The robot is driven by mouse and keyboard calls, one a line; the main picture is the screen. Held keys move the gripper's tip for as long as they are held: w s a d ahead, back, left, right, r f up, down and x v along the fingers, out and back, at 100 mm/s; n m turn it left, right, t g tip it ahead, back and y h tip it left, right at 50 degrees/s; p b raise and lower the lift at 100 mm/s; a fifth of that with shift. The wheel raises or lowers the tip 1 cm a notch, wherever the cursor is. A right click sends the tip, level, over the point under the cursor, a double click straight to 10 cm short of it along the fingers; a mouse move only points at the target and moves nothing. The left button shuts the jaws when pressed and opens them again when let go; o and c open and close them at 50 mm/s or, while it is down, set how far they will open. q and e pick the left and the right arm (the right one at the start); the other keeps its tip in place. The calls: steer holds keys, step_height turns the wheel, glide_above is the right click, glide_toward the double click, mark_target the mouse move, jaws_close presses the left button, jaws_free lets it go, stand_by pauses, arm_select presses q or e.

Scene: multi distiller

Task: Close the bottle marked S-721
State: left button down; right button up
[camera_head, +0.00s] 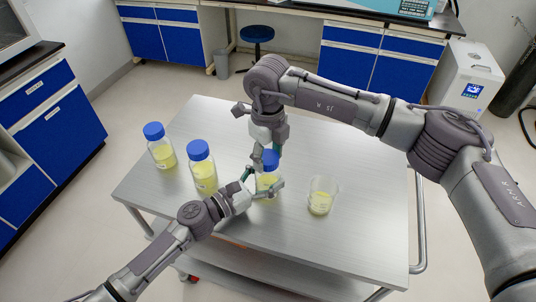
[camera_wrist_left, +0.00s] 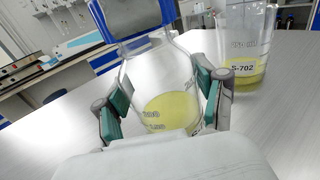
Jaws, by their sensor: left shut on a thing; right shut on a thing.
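A clear bottle (camera_head: 267,181) with yellow liquid stands upright near the middle of the table. My left gripper (camera_head: 266,184) is shut around its body. The left wrist view shows the bottle (camera_wrist_left: 160,80) between the green finger pads; no S-721 marking can be read. A blue cap (camera_head: 270,160) is at the top of this bottle, also at the upper edge of the left wrist view (camera_wrist_left: 130,14). My right gripper (camera_head: 269,150) points down from above and is shut on the cap. I cannot tell whether the cap is screwed down.
Two blue-capped bottles with yellow liquid, one (camera_head: 160,148) farther left and one (camera_head: 203,170) nearer, stand left on the metal table (camera_head: 340,255). A beaker marked S-702 (camera_wrist_left: 243,55) stands to the right (camera_head: 321,197).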

steer(key=m, duration=0.9)
steer(key=shift+m, duration=0.4)
steer(key=o, duration=1.4)
steer(key=shift+c, duration=0.2)
step_height(320, 180, up, 12)
